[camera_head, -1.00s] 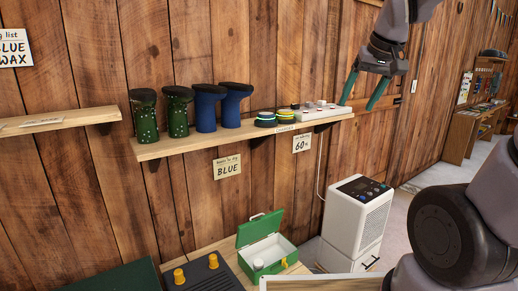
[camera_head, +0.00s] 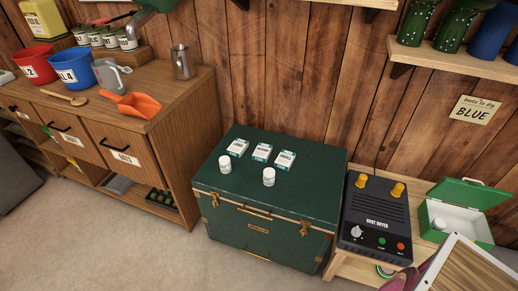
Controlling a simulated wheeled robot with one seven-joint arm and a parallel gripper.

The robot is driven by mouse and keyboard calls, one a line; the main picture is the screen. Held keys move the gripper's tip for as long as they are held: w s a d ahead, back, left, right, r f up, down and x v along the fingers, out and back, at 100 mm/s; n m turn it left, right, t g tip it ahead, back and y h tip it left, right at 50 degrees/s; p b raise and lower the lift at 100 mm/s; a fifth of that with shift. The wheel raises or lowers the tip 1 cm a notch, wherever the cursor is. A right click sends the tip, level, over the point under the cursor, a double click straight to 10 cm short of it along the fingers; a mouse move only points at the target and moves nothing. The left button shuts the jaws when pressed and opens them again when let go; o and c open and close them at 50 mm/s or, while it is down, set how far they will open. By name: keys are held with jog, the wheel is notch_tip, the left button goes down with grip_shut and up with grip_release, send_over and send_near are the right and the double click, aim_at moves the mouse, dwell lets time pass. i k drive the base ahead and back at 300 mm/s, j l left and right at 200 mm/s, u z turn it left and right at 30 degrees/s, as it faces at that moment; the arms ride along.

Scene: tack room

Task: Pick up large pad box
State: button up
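Three small white-and-green boxes lie in a row on the dark green trunk (camera_head: 315,195). They are a left box (camera_head: 238,148), a middle box (camera_head: 262,152) and a right box (camera_head: 285,160). Each has a printed label, too small to read surely, so I cannot tell which is the large pad box. My gripper is not in view.
Two white jars (camera_head: 225,164) (camera_head: 268,177) stand in front of the boxes. A boot dryer (camera_head: 376,215) and an open green case (camera_head: 455,212) are to the right. A wooden cabinet (camera_head: 165,135) with buckets stands left. The floor in front is clear.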

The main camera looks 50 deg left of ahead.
aim_at(238, 147)
jog(key=u, duration=2.05)
jog(key=j, duration=0.05)
